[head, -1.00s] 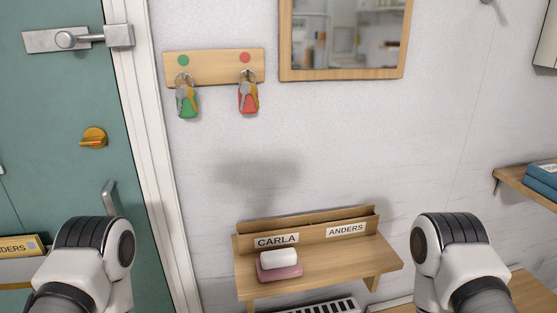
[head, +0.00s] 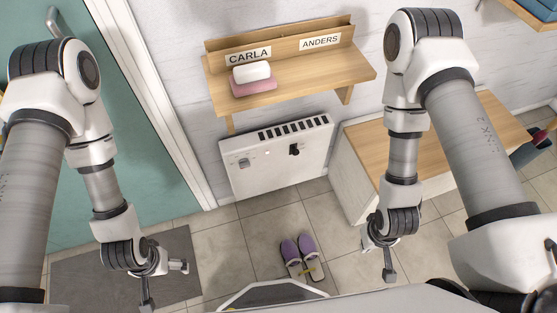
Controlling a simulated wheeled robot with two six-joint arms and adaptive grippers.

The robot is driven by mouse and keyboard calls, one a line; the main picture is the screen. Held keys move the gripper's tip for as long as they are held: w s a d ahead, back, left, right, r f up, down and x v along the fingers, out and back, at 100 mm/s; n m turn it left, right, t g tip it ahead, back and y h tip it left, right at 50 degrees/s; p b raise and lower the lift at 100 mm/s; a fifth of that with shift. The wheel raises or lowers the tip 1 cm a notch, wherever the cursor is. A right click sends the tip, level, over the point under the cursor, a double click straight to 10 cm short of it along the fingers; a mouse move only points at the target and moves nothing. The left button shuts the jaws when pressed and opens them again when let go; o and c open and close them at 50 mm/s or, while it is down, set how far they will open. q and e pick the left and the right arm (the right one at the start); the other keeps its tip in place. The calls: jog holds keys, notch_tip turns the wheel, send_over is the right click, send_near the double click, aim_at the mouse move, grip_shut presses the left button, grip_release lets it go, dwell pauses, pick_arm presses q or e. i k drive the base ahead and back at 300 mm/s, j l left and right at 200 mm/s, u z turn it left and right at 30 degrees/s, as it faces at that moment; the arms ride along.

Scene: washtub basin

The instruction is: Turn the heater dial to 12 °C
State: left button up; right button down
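The white heater (head: 262,176) hangs low on the wall below the shelf, with dark vent slots along its top. Its front has a small grey knob (head: 243,163) at left and a black control (head: 294,150) at right. Any scale or temperature marks are too small to read. My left gripper (head: 164,284) is low at the left, over the floor mat, open and empty. My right gripper (head: 379,258) is low at the right, in front of the bench, open and empty. Both grippers are apart from the heater.
A wooden shelf (head: 310,79) labelled CARLA and ANDERS holds white soap on a pink dish (head: 253,87). A wooden-topped bench (head: 365,150) stands right of the heater. Purple slippers (head: 297,257) lie on the tiles. A green door (head: 135,165) is at left.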

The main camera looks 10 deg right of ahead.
aim_at(245, 162)
jog(key=j+z, duration=0.2)
jog(key=z, duration=0.25)
jog(key=k+j+z, duration=0.1)
jog(key=z, duration=0.3)
jog(key=j+z, duration=0.25)
jog(key=z, duration=0.2)
jog(key=k, duration=0.05)
